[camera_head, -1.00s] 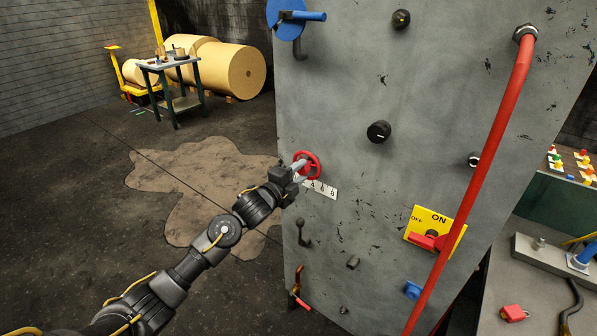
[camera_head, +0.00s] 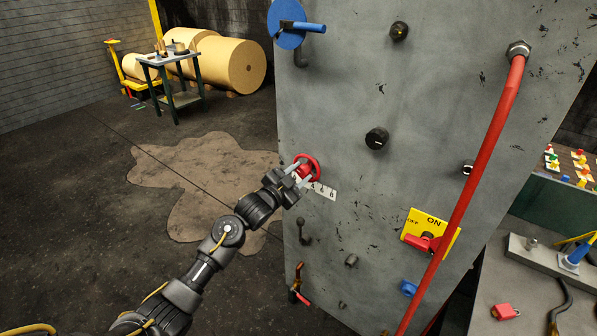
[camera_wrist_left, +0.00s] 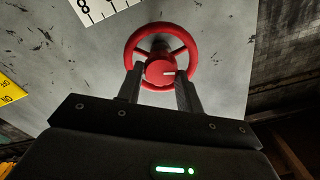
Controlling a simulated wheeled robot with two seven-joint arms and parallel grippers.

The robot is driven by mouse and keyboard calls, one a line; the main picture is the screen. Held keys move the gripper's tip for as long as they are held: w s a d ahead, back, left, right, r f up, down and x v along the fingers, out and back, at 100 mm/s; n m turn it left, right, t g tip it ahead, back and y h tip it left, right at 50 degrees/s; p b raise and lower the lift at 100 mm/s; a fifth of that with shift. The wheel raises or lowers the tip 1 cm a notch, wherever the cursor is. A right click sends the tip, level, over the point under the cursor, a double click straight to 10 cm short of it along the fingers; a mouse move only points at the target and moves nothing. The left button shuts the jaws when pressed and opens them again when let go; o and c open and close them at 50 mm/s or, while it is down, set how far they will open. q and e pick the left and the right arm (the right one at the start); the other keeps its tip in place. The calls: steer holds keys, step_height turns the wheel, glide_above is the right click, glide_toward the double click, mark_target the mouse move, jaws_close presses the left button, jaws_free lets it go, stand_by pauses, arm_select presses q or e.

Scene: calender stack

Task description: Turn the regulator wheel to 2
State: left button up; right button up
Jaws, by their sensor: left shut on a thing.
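The red regulator wheel (camera_head: 312,163) is mounted on the left part of the grey panel, and it also shows in the left wrist view (camera_wrist_left: 187,36). It has a round red hub with a white mark. A white number scale (camera_head: 325,190) sits just below it in the head view; a piece of the scale with an 8 (camera_wrist_left: 100,8) shows in the left wrist view. My left gripper (camera_head: 300,175) is at the wheel, its two fingers (camera_wrist_left: 158,84) shut on the hub from either side. Most scale numbers are hidden or too small to read. My right gripper is not in view.
The grey panel (camera_head: 350,100) also carries a blue crank disc (camera_head: 287,24), black knobs (camera_head: 377,138), a yellow ON/OFF switch plate (camera_head: 440,222) and a long red pipe (camera_head: 470,170). A small table (camera_head: 170,60) and paper rolls stand behind left.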

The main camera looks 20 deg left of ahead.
arm_select(q)
steer(key=shift+n+p, duration=0.6)
steer(key=shift+n, duration=1.1)
steer(key=shift+a, duration=0.1)
steer(key=o, duration=1)
steer(key=shift+s+a+f, duration=0.1)
steer(key=shift+s, duration=0.2)
steer(key=b+v, duration=0.3)
steer(key=v, duration=0.7)
